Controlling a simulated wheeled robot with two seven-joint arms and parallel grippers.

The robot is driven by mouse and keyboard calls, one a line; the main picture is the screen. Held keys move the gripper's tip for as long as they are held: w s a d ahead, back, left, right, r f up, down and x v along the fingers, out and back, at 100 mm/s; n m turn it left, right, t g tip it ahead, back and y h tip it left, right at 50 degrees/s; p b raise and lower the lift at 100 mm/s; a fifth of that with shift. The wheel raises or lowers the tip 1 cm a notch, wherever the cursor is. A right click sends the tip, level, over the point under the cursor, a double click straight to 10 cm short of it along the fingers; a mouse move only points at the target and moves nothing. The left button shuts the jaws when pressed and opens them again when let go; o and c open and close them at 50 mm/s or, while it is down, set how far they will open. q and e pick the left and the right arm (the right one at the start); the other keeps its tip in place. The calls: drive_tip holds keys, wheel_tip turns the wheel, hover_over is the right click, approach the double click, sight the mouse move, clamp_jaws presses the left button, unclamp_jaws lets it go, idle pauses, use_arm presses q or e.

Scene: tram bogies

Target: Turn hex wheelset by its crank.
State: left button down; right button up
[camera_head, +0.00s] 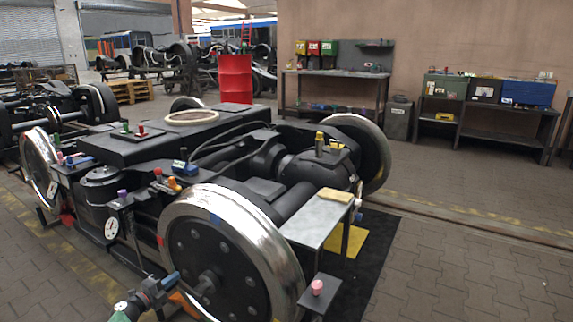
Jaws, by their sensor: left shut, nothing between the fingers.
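The nearest wheel (239,238) of the bogie has a bright steel rim, a dark disc with several round spots, and a hub (207,284) standing out at its centre. I cannot tell for sure whether it belongs to the hex wheelset, and no crank can be made out clearly. My left gripper (172,280) comes in at the bottom, left of the hub and in front of the wheel's left side. It is shut and empty. An orange piece (184,304) shows just behind and below it; what it is stays unclear. My right gripper is out of view.
The black bogie frame (150,150) carries small coloured knobs and a dial gauge (111,228). A grey side table (318,218) and a low stand with a pink knob (317,288) are right of the wheel. Paved floor (470,270) at right is clear.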

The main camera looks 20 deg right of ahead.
use_arm(q)
drive_tip(key=shift+w+a+f+b, duration=0.15)
drive_tip(key=shift+w+f+b, duration=0.05)
drive_tip(key=shift+f+b, duration=0.2)
drive_tip(key=shift+w+a+f+b, duration=0.15)
drive_tip(key=shift+w+f+b, duration=0.05)
drive_tip(key=shift+f+b, duration=0.2)
idle(0.4)
drive_tip(key=shift+s+d+r+p, duration=0.15)
drive_tip(key=shift+r+p, duration=0.1)
drive_tip(key=shift+p, duration=0.15)
idle(0.6)
drive_tip(key=shift+s+a+p, duration=0.3)
drive_tip(key=shift+a+p, duration=0.05)
drive_tip(key=shift+a, duration=0.2)
drive_tip(key=shift+p+v, duration=0.8)
drive_tip(key=shift+v, duration=0.9)
drive_tip(key=shift+p+v, duration=0.4)
drive_tip(key=shift+v, duration=0.85)
